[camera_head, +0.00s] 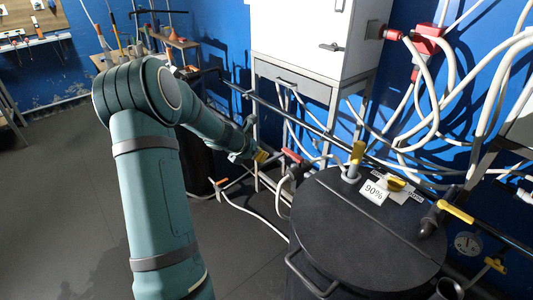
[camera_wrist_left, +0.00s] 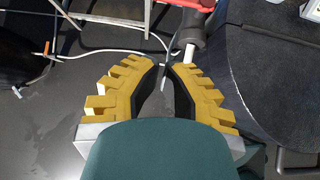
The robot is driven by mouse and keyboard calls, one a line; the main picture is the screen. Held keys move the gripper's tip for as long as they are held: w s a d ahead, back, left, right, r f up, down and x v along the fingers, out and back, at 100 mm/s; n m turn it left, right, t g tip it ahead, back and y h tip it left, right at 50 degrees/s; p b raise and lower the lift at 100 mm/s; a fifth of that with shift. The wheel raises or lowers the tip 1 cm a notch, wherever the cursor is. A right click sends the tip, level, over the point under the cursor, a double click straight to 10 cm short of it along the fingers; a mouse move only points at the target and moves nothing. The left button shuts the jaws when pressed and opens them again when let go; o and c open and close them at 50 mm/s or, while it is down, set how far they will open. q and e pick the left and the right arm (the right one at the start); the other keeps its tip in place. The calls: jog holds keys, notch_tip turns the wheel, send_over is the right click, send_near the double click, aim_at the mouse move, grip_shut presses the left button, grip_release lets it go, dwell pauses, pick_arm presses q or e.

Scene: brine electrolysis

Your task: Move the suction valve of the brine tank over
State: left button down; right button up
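The brine tank (camera_head: 345,245) appears to be the round black vessel with a dark lid at the lower right; its edge also fills the right of the left wrist view (camera_wrist_left: 270,90). A valve with a red handle (camera_head: 292,156) and grey body stands just left of the tank. In the left wrist view its grey body (camera_wrist_left: 190,36) and red handle (camera_wrist_left: 196,5) lie beyond the fingertips. No readable label shows whether this is the suction valve. My left gripper (camera_head: 261,156), with yellow fingers (camera_wrist_left: 165,66), is open and empty, left of the red handle. My right gripper is out of view.
Yellow-handled valves (camera_head: 357,153) (camera_head: 456,212) and a "90%" tag (camera_head: 374,191) are on or around the tank. An orange-handled valve (camera_head: 221,184) sits low on a white hose. A white cabinet (camera_head: 310,40) and looping hoses stand behind. The floor at left is clear.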

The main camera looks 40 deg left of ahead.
aim_at(293, 155)
pick_arm(q)
jog(key=w+f, duration=0.5)
jog(key=w, duration=0.4)
jog(key=shift+w+d+f, duration=0.25)
jog(key=shift+w+d, duration=0.05)
jog(key=shift+d, duration=0.15)
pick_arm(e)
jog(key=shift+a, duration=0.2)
pick_arm(q)
jog(key=shift+w+a+m+h, duration=0.1)
jog(key=shift+w+m+h, duration=0.05)
jog(key=shift+m+h, duration=0.2)
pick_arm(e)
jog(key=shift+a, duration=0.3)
